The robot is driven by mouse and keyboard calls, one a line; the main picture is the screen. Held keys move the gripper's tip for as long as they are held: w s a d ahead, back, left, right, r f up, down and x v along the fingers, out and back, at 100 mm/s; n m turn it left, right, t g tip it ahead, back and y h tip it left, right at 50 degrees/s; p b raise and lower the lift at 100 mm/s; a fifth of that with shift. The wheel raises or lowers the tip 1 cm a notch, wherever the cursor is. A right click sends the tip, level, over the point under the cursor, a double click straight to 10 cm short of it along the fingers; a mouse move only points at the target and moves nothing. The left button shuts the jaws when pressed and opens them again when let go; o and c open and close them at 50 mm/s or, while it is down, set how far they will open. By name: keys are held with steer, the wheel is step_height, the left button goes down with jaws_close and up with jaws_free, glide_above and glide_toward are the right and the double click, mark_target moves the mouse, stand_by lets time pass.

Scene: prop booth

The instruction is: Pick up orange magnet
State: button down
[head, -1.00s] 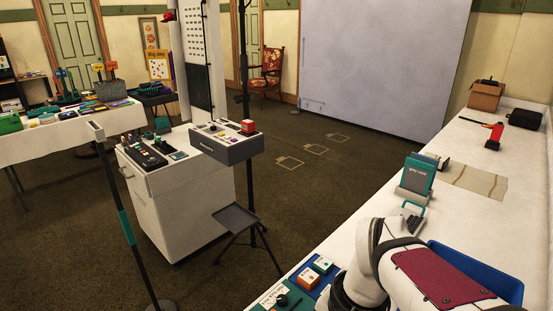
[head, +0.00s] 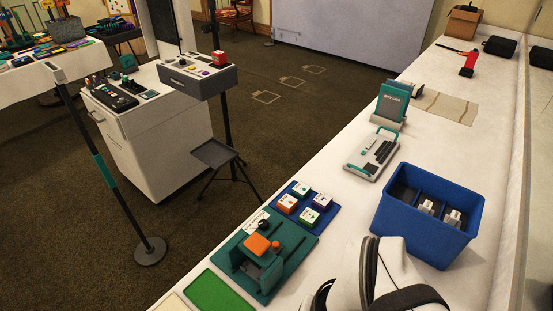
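An orange block with rounded corners (head: 257,244) sits on a dark teal fixture (head: 294,250) on the white table, at the lower middle of the head view. A second orange thing, a white-topped orange cube (head: 287,204), stands on a blue tray (head: 328,229) just behind the fixture. I cannot tell for certain which of the two is the magnet. My white arm shows at the bottom right, apart from both in the picture. My gripper is out of the frame.
Other white-topped cubes share the blue tray. A blue bin (head: 411,241) with grey pieces inside stands to the right. A keyboard-like device (head: 372,153) and a teal book on a stand (head: 392,104) are farther back. A green mat (head: 218,292) lies in front left.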

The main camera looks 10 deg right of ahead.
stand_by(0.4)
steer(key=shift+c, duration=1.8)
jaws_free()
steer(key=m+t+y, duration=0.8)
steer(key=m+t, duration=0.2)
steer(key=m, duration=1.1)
glide_above(294, 205)
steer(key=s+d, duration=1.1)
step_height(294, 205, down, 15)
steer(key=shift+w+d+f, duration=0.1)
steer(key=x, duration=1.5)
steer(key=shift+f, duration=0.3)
